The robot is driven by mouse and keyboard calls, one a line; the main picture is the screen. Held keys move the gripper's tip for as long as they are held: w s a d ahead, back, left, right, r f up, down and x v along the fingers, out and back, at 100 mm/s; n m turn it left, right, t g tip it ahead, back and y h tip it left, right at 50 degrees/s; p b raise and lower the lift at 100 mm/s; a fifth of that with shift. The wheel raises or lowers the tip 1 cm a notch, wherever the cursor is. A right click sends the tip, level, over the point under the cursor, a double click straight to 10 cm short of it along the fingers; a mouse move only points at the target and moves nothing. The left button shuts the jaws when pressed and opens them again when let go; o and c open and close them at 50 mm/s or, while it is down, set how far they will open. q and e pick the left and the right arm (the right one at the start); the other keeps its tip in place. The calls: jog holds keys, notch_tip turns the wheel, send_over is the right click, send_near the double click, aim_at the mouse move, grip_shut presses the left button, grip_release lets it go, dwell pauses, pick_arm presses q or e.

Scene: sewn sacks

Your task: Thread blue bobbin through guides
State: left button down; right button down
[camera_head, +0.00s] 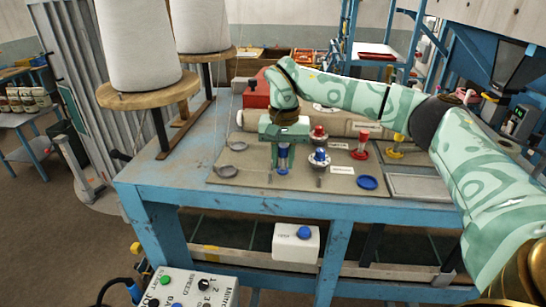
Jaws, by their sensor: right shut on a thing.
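My right gripper (284,150) comes in from the right over the bench and points down. It is shut on the blue bobbin (283,155), which shows between its fingers above the mat (240,180). Whether the bobbin touches the mat I cannot tell. Two dark ring-like pieces, perhaps guides, lie to the left: one guide (238,146) further back and one guide (226,171) nearer. A thin pale thread runs down from above near them. My left gripper is not in view.
A blue-topped spindle (319,158), a red-topped spindle (318,134), a red bobbin (360,146), a yellow bobbin (396,147) and a blue disc (367,183) stand or lie right of the gripper. Big white thread cones (138,45) stand at the back left. A control box (190,288) is in front.

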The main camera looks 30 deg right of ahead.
jog(key=shift+s+d, duration=2.25)
jog(key=shift+d, duration=0.45)
jog(key=shift+s+d, duration=2.25)
jog(key=shift+d, duration=0.4)
jog(key=shift+s+d, duration=2.25)
jog(key=shift+d, duration=0.45)
jog(key=shift+f, duration=0.65)
jog(key=c, duration=1.1)
grip_release()
jog(key=shift+c, duration=0.2)
